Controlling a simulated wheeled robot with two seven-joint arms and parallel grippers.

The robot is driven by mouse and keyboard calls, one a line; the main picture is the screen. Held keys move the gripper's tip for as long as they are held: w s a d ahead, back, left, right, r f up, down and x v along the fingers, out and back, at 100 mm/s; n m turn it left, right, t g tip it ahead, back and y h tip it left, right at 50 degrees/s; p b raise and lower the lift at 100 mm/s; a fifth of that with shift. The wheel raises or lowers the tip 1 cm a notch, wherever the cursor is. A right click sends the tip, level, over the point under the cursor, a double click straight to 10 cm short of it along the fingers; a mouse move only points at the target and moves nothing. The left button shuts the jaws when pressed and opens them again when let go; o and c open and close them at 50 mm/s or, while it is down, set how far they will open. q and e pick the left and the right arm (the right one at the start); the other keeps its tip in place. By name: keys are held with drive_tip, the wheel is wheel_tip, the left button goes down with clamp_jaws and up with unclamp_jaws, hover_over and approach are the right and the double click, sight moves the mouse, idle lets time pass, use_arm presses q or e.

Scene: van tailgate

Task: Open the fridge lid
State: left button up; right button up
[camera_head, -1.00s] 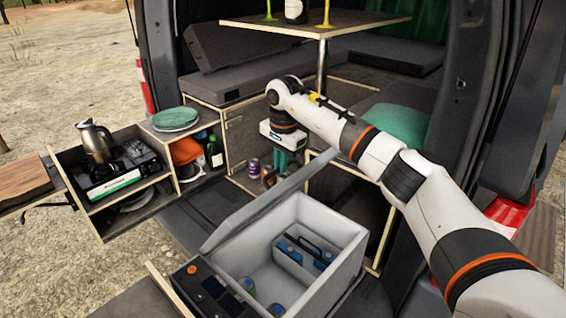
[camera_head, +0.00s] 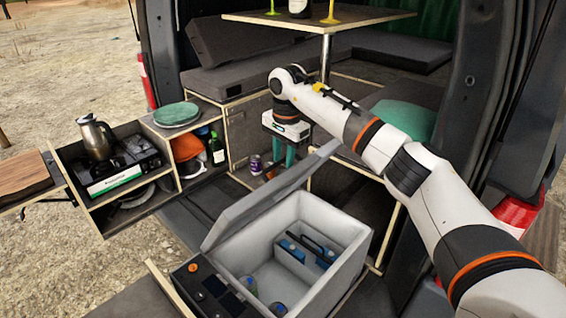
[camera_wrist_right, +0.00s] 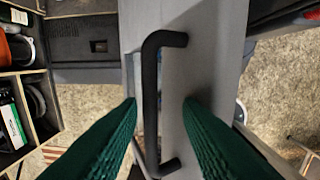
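The fridge (camera_head: 352,232) is a light grey chest in front of the van, with its inside showing. Its grey lid (camera_head: 262,200) stands raised along the far left side. My right gripper (camera_head: 283,164) is behind the lid, its green fingers partly hidden by the lid's edge. In the right wrist view, the black bar handle (camera_wrist_right: 150,90) runs along the lid's grey outer face (camera_wrist_right: 215,45). The green fingers (camera_wrist_right: 160,103) are spread on either side of the handle, with gaps visible. My left gripper is out of view.
Inside the fridge are a blue-and-grey divider (camera_head: 300,252) and cans (camera_head: 248,284). A drawer with a kettle (camera_head: 96,138) and stove (camera_head: 122,166) juts out on the left. A purple can (camera_head: 255,165) stands near my gripper. A table (camera_head: 350,22) is above.

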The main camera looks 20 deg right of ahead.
wheel_tip(320, 180, up, 10)
drive_tip(key=b, duration=0.2)
drive_tip(key=shift+s, duration=0.4)
drive_tip(key=shift+d+r, duration=0.1)
